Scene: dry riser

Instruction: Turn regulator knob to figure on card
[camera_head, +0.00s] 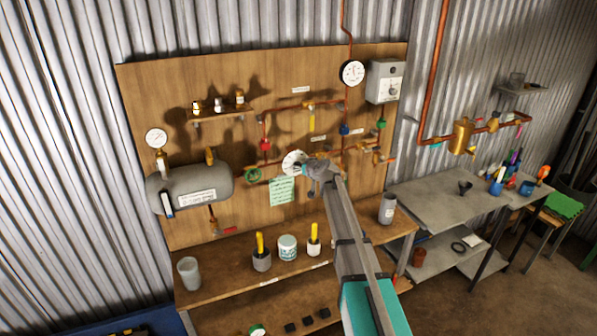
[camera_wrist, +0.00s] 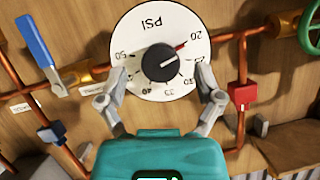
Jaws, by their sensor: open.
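The regulator's white dial (camera_wrist: 143,41) is marked PSI and has figures around its rim; it appears upside down in the wrist view. Its black knob (camera_wrist: 160,63) is at the centre, and a red pointer line runs from it toward the 20 mark. My gripper (camera_wrist: 161,69) is open, with one finger on either side of the knob, over the dial's edges; I see a gap between each finger and the knob. In the head view my gripper (camera_head: 312,176) is at the dial (camera_head: 292,161) and partly covers it. The green card (camera_head: 283,191) hangs just below; its writing is too small to read.
Copper pipes surround the dial. A blue-handled lever valve (camera_wrist: 37,42), a red fitting (camera_wrist: 242,95) and a green handwheel (camera_wrist: 311,32) are near it. A grey tank (camera_head: 190,190) is on the left of the board. The bench (camera_head: 225,285) below holds pots and a tub.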

